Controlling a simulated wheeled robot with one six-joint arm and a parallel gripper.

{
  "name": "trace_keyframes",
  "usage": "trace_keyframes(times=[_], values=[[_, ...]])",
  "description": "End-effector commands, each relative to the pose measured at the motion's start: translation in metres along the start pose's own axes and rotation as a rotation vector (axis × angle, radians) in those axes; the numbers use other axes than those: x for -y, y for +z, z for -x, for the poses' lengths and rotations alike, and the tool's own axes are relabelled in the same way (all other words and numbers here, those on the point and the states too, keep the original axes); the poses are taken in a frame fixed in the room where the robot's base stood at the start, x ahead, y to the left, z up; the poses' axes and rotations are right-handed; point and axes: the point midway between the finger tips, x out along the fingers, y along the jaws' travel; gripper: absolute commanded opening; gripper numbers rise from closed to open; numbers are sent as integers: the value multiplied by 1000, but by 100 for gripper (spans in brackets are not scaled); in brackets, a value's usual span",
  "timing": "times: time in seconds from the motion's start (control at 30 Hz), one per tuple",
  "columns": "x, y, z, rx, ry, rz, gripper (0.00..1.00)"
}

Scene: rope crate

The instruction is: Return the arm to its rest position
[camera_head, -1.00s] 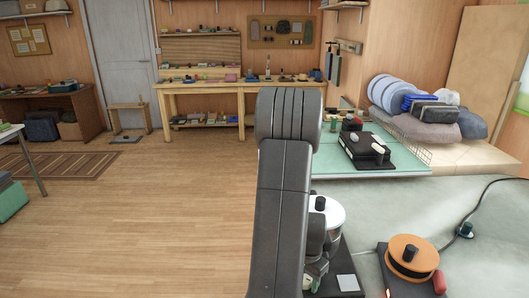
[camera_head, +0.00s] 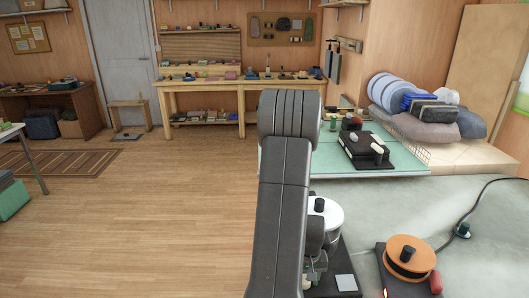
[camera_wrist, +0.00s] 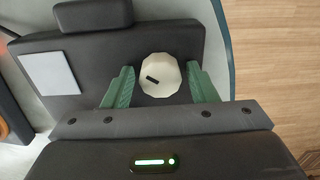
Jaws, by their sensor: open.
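My gripper (camera_wrist: 160,66) shows two green fingers in the wrist view, spread apart and open. A pale faceted knob (camera_wrist: 160,85) with a small dark mark appears between the fingers, below them on a dark base (camera_wrist: 90,60). I cannot tell how far apart they are in height, and nothing looks gripped. In the head view my arm rises in the middle and hides part of the bench. The gripper end hangs low behind it, mostly hidden, beside a white-topped device (camera_head: 328,214).
An orange-topped device (camera_head: 405,254) with a black knob stands at the lower right, and a cable runs behind it. A green mat (camera_head: 400,168) holds a black device (camera_head: 364,150). A wooden workbench (camera_head: 240,84) stands at the back. The floor at left is open.

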Motion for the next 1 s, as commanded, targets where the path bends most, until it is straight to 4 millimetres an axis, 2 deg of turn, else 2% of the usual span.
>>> trace_keyframes(times=[0.07,0.1,0.43,0.8,0.83,0.9,1.0], values=[[0,0,2,1,0,61,52],[0,0,12,-1,0,59,52],[0,0,48,-1,0,63,52],[0,0,104,-2,0,62,52],[0,0,107,-1,0,62,52],[0,0,98,0,0,21,52],[0,0,97,-1,0,-18,52]])
